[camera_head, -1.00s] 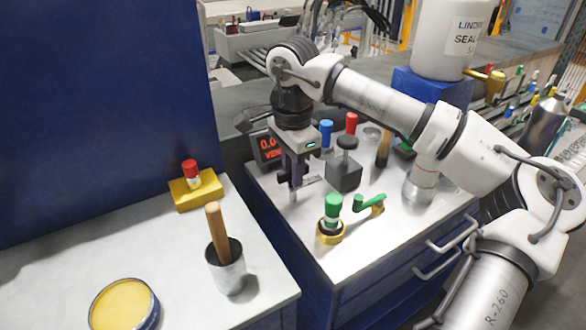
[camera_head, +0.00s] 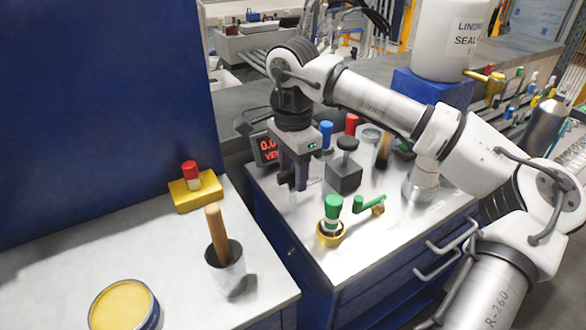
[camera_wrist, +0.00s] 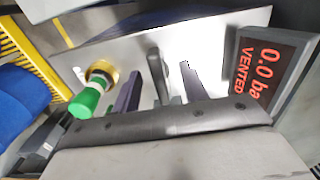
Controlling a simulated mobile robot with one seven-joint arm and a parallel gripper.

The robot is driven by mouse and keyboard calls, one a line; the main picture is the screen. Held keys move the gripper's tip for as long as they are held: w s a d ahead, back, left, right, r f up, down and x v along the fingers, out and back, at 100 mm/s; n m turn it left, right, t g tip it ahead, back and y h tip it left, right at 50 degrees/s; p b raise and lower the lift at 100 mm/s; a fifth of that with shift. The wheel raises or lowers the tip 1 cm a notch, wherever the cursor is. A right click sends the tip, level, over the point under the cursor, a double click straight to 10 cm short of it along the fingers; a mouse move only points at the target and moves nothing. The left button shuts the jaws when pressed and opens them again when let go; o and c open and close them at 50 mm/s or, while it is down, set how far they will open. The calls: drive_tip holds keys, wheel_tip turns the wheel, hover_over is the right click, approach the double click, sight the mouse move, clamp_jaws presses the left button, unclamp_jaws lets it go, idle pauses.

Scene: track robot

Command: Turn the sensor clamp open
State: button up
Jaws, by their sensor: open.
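My gripper (camera_head: 292,186) is open and points down over the back left part of the right-hand bench top. In the wrist view its two dark purple fingers (camera_wrist: 160,72) stand apart. A grey, upright lever-like piece (camera_wrist: 157,66) shows between them, with a gap visible on its right; it looks like the sensor clamp. I cannot tell whether a finger touches it. In the head view the gripper largely hides this piece.
A green-capped fitting in a brass ring (camera_head: 333,222) and a green lever (camera_head: 370,204) stand in front of my gripper. A black-knobbed grey block (camera_head: 344,176) is close on its right. A display (camera_head: 268,150) behind reads 0.0, vented.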

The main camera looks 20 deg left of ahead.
drive_tip(key=shift+r, duration=0.15)
wheel_tip(320, 180, up, 14)
drive_tip(key=shift+f, duration=0.25)
drive_tip(key=shift+r, duration=0.1)
idle(0.3)
